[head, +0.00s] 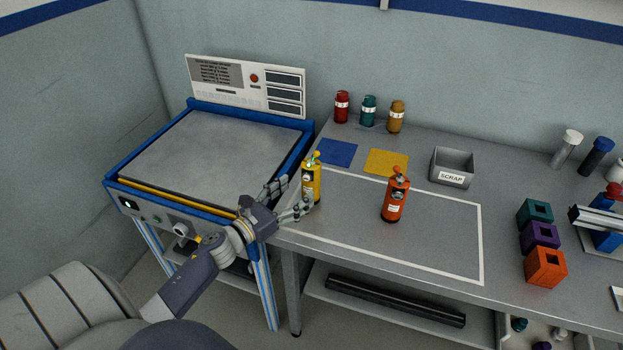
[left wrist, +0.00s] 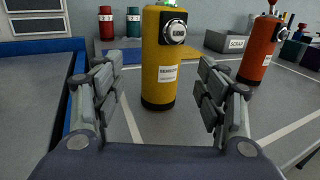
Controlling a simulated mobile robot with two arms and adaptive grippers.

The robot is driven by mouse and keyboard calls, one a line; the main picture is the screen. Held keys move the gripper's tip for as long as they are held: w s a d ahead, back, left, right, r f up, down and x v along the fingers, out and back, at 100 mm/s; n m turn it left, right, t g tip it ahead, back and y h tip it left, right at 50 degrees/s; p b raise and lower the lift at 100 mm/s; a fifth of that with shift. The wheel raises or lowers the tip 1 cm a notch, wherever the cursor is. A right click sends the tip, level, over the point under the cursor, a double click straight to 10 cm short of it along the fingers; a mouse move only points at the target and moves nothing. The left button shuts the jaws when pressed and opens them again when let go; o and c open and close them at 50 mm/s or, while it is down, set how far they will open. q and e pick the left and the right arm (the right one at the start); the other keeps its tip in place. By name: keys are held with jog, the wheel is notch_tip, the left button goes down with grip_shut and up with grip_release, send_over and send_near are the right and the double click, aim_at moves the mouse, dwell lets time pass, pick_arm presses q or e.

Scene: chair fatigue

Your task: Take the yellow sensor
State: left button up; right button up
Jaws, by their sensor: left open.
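In the left wrist view the yellow sensor (left wrist: 162,75) is upright just beyond and between my open fingers. My left gripper (head: 284,200) is open beside the sensor, its fingers pointing at it; it also shows in the left wrist view (left wrist: 160,100). I cannot tell if any finger touches it. My right gripper is not in view.
An orange sensor (head: 395,198) stands to the right inside the outline. Behind are blue (head: 338,152) and yellow (head: 386,161) squares, several small bottles and a SCRAP bin (head: 452,168). The blue-framed machine (head: 205,155) adjoins the bench's left. Coloured cubes (head: 545,268) stand right.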

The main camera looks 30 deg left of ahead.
aim_at(304, 188)
pick_arm(q)
jog(key=shift+w, duration=0.55)
jog(key=shift+w+d+f, duration=0.1)
jog(key=shift+w, duration=0.1)
jog(key=shift+w+d, duration=0.1)
jog(key=shift+w, duration=0.2)
jog(key=w, duration=0.1)
jog(key=w+p, duration=0.1)
jog(key=w, duration=0.2)
jog(key=shift+d+f, duration=0.1)
jog(key=shift+d, duration=0.25)
jog(key=shift+w+p, duration=0.2)
jog(key=shift+p, duration=0.1)
jog(key=c, duration=1.2)
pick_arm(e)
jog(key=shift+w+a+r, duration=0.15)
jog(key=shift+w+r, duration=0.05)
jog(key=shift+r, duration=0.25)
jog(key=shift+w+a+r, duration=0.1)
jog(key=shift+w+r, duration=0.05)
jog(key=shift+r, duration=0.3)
